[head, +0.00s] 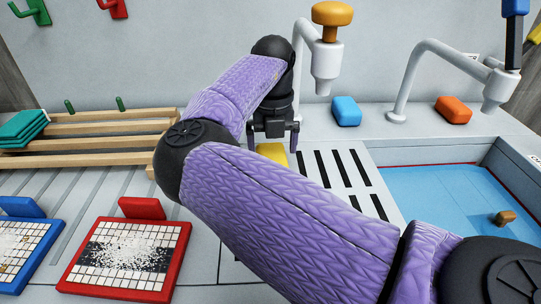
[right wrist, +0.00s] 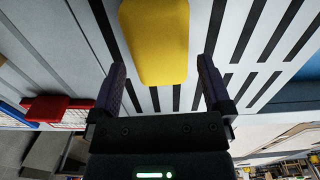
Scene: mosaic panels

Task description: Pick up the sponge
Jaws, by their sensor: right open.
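A yellow block that looks like a sponge (head: 272,152) lies on the slotted white drain surface in the head view, partly hidden by my right arm. In the right wrist view the yellow sponge (right wrist: 155,38) is in front of my right gripper. My right gripper (right wrist: 161,72) is open and empty, with one finger to each side of the sponge's near end. In the head view my right gripper (head: 273,138) is above and behind the visible part of the sponge. I cannot tell whether the fingers touch it. My left gripper is not in view.
A blue block (head: 346,111) and an orange block (head: 453,110) sit on the back ledge beside white taps (head: 328,65). A blue basin (head: 440,195) is at right. A wooden rack (head: 100,128) and a red-framed mosaic panel (head: 70,277) are at left.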

